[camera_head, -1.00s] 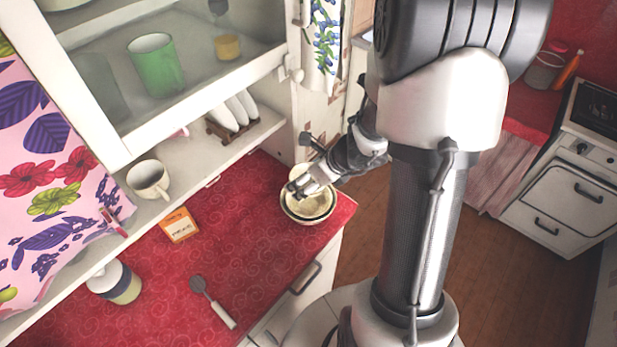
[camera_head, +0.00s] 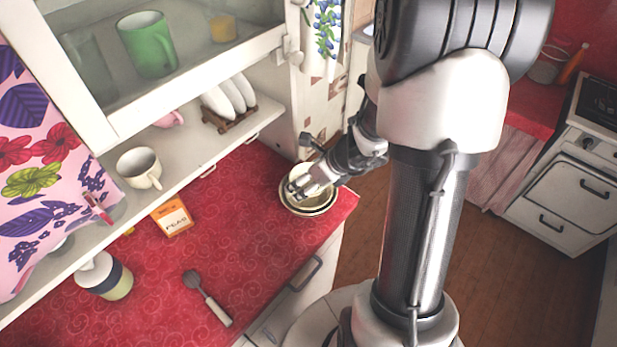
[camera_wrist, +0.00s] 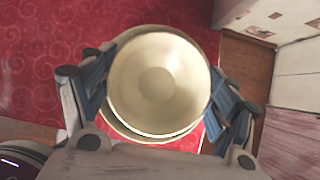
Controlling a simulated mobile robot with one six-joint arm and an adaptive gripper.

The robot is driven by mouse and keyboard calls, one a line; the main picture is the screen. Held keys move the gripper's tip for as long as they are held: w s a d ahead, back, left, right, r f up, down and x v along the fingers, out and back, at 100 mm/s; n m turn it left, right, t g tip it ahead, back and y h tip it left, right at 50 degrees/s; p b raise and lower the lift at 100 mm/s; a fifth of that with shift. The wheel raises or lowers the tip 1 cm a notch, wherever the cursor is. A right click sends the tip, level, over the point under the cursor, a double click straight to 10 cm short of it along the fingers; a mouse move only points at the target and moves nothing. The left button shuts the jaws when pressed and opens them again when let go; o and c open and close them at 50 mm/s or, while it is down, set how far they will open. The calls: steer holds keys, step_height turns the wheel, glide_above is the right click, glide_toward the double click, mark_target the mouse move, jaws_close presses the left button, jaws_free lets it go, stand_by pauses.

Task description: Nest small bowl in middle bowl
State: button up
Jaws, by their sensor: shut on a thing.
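The small bowl (camera_wrist: 160,78) is cream and round, and it fills the middle of the wrist view. My gripper (camera_wrist: 158,88) has a finger on either side of it and is shut on it. A wider cream bowl, the middle bowl (camera_wrist: 128,133), shows as a rim around and below it, more at the lower left. In the head view my gripper (camera_head: 303,184) is over the bowls at the counter's right end, and the larger rim (camera_head: 312,213) shows beneath. I cannot tell whether the small bowl rests inside or is held just above.
The red counter (camera_head: 240,230) has free room left of the bowls. A spatula (camera_head: 207,298), an orange box (camera_head: 171,219) and a lidded jar (camera_head: 105,276) lie further left. A cup (camera_head: 139,167) and a plate rack (camera_head: 229,117) stand on the shelf. The counter's right edge is close to the bowls.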

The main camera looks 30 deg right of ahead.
steer(key=shift+f+b, duration=1.25)
steer(key=shift+b, duration=0.15)
stand_by(1.2)
steer(key=o, duration=1.2)
steer(key=shift+c, duration=0.2)
steer(key=v, duration=1.2)
steer(key=shift+r, duration=0.1)
